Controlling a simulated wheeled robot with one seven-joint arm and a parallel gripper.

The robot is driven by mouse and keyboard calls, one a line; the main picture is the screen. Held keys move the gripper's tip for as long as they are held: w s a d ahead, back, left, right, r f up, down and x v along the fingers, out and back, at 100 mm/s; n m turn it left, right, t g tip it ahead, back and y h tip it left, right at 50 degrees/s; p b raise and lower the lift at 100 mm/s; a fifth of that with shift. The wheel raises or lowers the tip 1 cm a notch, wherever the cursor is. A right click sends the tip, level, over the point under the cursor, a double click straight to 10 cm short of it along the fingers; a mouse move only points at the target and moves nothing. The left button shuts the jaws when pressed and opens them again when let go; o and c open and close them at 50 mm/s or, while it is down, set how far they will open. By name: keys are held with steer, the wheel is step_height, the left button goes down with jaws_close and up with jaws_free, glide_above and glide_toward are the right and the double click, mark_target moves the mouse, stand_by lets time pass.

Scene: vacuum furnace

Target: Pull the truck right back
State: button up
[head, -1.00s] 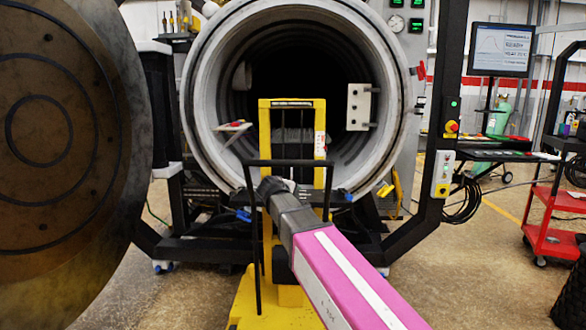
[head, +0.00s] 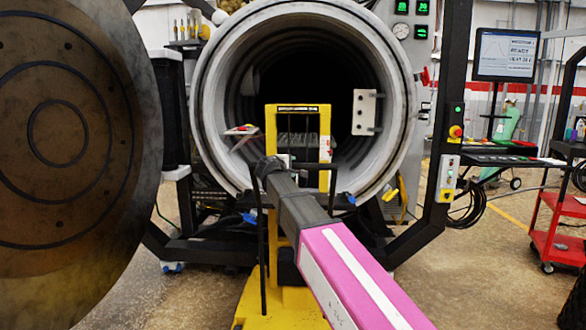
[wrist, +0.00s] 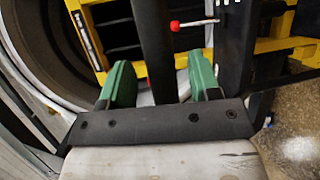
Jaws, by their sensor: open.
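The yellow lift truck (head: 325,125) stands upright in front of the open round furnace chamber (head: 405,110). Its black handle frame (head: 261,250) rises on my side of the mast, and my arm hides much of it. My gripper (head: 268,168) is at the upper part of this handle. In the wrist view, the green fingers of my gripper (wrist: 160,84) are apart, with a black bar (wrist: 152,40), apparently the handle, running between them. I cannot tell whether either finger touches it. Yellow truck parts (wrist: 275,48) and a red-knobbed lever (wrist: 175,26) lie beyond.
The round furnace door (head: 70,150) hangs open at the left. A black frame post (head: 450,90) with a button box stands right of the chamber. A red cart (head: 555,245) is at the far right. Bare floor (head: 500,270) shows at the lower right.

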steer(key=shift+x, duration=1.25)
steer(key=shift+f, duration=0.1)
jaws_close()
steer(key=shift+s, duration=0.15)
